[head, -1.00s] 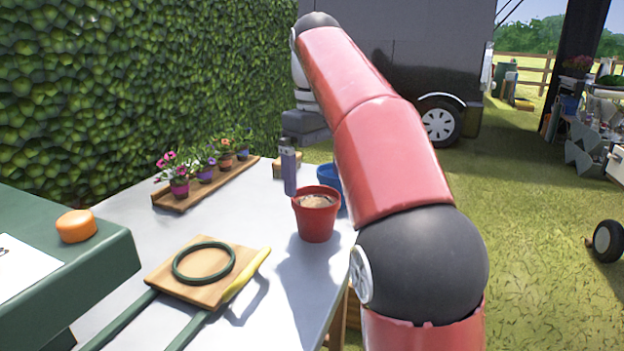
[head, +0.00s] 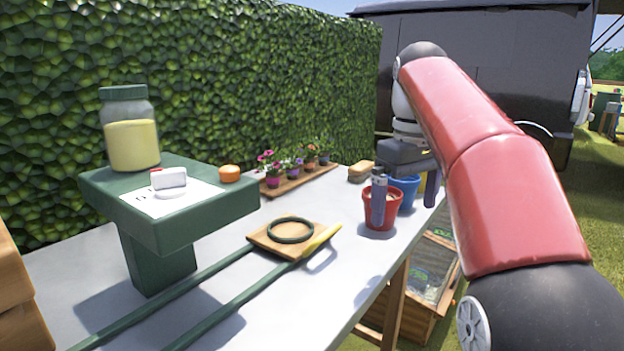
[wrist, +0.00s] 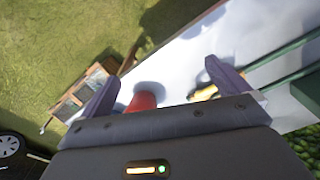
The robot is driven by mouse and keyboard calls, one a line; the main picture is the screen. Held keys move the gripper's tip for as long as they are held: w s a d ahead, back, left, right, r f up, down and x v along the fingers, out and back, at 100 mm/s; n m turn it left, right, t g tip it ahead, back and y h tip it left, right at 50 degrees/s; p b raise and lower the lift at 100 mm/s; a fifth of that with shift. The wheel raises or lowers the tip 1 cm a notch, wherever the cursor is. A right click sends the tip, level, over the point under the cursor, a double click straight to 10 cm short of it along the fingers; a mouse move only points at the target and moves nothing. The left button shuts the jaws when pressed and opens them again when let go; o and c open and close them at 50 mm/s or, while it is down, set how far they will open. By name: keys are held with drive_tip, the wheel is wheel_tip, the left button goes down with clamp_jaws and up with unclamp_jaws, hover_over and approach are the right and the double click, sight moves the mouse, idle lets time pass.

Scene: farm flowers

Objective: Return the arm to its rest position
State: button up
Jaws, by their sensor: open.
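My red and black arm (head: 485,165) reaches up and forward on the right of the head view, then bends down to the gripper. My gripper (head: 404,210) points down with its two purple-grey fingers spread and nothing seen between them. Its left finger covers part of a red pot (head: 394,207) on the grey table. In the wrist view the open fingers (wrist: 160,75) spread over the table, with the red pot (wrist: 142,101) partly hidden behind the gripper body. The gap between gripper and pot is hard to judge.
A wooden crate (head: 428,275) stands beside the table. A hedge stands behind.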

drive_tip(key=s+f+m+t, duration=0.5)
drive_tip(key=s+f+m, duration=0.1)
drive_tip(key=s+f, duration=1.5)
drive_tip(key=shift+s+a, duration=0.1)
